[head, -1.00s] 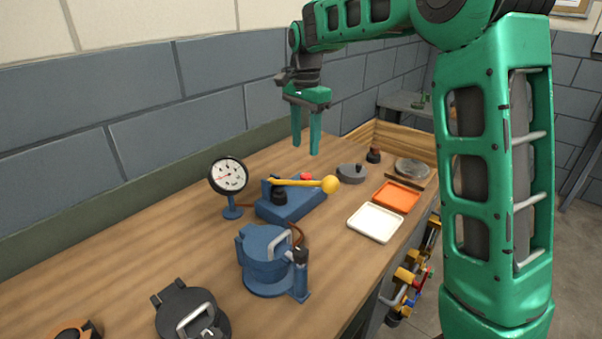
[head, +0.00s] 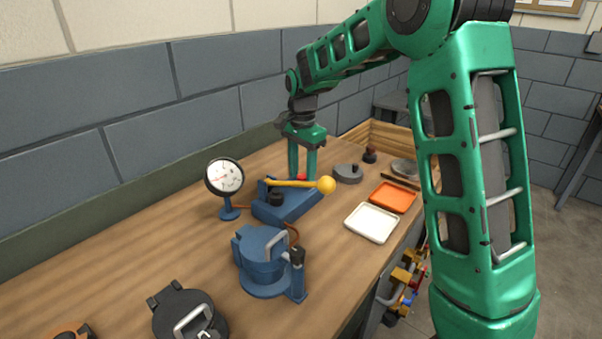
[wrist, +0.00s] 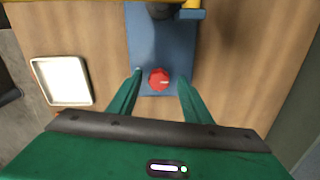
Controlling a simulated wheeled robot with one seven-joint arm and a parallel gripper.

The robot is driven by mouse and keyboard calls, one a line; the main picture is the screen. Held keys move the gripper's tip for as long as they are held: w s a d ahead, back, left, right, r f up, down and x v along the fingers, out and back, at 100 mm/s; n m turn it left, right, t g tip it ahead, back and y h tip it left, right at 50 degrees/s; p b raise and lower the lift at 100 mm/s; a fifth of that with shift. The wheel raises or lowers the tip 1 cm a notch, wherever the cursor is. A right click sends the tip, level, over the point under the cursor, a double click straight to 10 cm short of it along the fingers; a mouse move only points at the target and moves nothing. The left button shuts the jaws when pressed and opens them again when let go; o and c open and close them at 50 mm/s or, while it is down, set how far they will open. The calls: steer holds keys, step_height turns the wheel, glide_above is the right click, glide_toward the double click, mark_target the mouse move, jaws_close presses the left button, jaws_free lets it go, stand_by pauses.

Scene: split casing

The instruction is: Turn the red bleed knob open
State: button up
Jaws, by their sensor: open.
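The red bleed knob (wrist: 159,78) sits on the end of the blue pump base (wrist: 155,50) in the wrist view, with a pale mark on its top. In the head view the knob (head: 302,176) is partly hidden by a finger and the yellow lever. My gripper (head: 302,176) points down over it. In the wrist view my gripper's green fingers (wrist: 160,82) are apart, one on each side of the knob, with a gap to it on both sides. The fingertips' height relative to the knob is hard to tell.
The yellow-knobbed lever (head: 326,185) spans the pump beside my fingers. A dial gauge (head: 225,177) stands to the left. A white tray (head: 371,223), an orange tray (head: 393,197) and a grey round part (head: 347,174) lie to the right. A blue clamped pot (head: 262,262) stands in front.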

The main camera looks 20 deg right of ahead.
steer(key=c, duration=1.1)
steer(key=shift+o, duration=0.2)
steer(key=shift+r, duration=0.1)
